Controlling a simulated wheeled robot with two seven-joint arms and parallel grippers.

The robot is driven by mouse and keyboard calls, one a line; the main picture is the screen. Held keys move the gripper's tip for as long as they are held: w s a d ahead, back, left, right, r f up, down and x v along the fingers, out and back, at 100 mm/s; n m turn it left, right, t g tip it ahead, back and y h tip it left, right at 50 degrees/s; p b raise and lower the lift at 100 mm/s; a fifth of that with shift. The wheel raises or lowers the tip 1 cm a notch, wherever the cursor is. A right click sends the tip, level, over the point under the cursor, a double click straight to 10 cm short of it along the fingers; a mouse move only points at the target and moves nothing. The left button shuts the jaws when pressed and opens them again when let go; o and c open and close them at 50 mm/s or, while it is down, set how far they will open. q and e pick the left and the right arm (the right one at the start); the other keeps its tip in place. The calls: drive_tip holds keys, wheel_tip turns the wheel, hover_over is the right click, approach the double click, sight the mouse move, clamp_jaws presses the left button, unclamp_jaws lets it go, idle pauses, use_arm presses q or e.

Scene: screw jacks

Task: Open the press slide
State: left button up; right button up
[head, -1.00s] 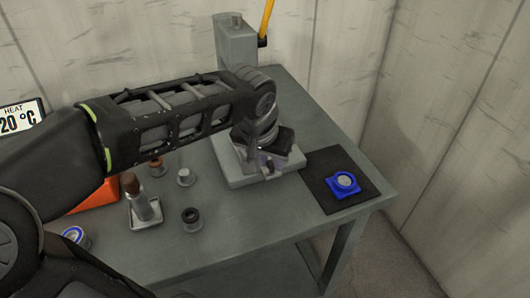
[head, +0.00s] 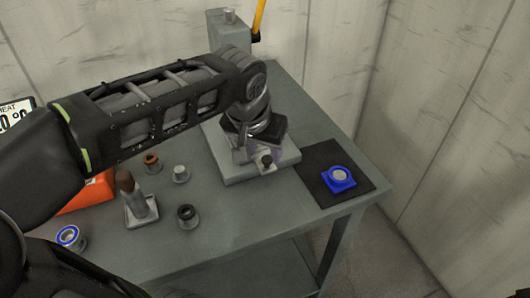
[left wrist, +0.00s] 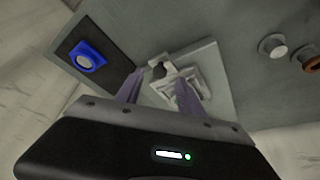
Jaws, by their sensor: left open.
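The press has a grey base plate (head: 281,165) on the table and a tall grey column (head: 229,32) behind it with a yellow lever. A small slide with a dark knob (head: 267,160) sits at the front of the base. The slide also shows in the left wrist view (left wrist: 184,88), a pale piece with the knob at its end. My left gripper (head: 257,157) is over the base, close to the knob. In the left wrist view its two purple-grey fingers (left wrist: 160,88) are apart, on either side of the slide. I cannot tell whether they touch it. My right gripper is not in view.
A black mat (head: 310,184) with a blue block holding a silver disc (head: 340,179) lies to the right. Several small parts, a brown-topped holder (head: 137,204) and a blue-ringed part (head: 69,236) stand left. Walls close off the back and right.

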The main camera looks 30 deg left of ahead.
use_arm(q)
drive_tip(key=v, duration=0.5)
idle(0.4)
